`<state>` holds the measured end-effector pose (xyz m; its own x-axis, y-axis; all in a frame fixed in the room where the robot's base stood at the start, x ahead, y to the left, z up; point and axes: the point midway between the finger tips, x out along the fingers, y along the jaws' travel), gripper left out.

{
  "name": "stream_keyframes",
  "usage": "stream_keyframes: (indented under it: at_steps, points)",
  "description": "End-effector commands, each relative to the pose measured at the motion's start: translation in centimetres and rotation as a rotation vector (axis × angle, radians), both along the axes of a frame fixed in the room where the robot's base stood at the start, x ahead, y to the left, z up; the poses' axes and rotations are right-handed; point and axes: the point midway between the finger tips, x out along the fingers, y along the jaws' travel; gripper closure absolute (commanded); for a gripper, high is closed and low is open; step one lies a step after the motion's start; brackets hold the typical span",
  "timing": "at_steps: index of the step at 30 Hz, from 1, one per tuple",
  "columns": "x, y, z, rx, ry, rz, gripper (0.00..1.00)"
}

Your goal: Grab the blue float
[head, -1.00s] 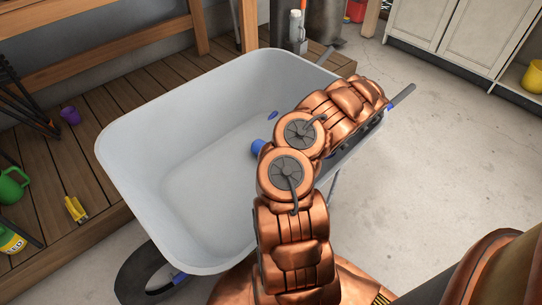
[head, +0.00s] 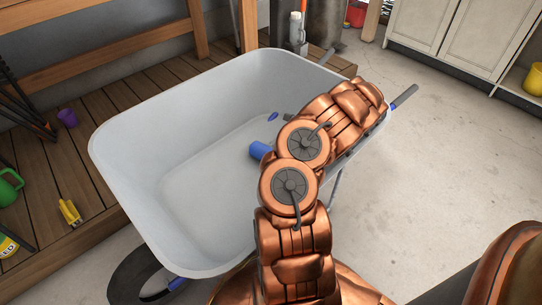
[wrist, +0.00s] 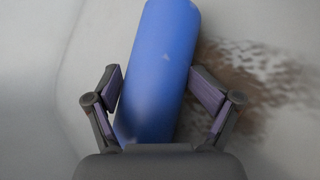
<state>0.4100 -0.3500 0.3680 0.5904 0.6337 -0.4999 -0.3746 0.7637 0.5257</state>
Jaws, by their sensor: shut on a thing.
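The blue float (wrist: 160,70) is a smooth blue cylinder, large in the wrist view and tilted a little to the right at its top. My gripper (wrist: 157,88) has one finger on each side of it and is shut on it. In the head view the float (head: 259,150) shows only in part, inside the grey wheelbarrow tub (head: 185,190), with my arm covering the rest. My gripper is mostly hidden behind my arm there.
A small blue piece (head: 272,117) shows at the tub's far inner wall. The tub's walls surround the float. A wooden deck with a purple cup (head: 67,118) and a yellow tool (head: 69,212) lies left. Concrete floor (head: 430,160) is clear at right.

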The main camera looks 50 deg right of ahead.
Motion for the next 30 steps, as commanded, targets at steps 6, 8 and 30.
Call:
stream_keyframes:
  at_steps: [6,8,30]
  points:
    - [0.0,0.0,-0.1,-0.001,0.002,0.0,0.54]
    - [0.0,0.0,-0.2,-0.001,0.002,0.0,0.6]
    - [0.1,0.2,1.8,-0.002,0.004,0.004,1.0]
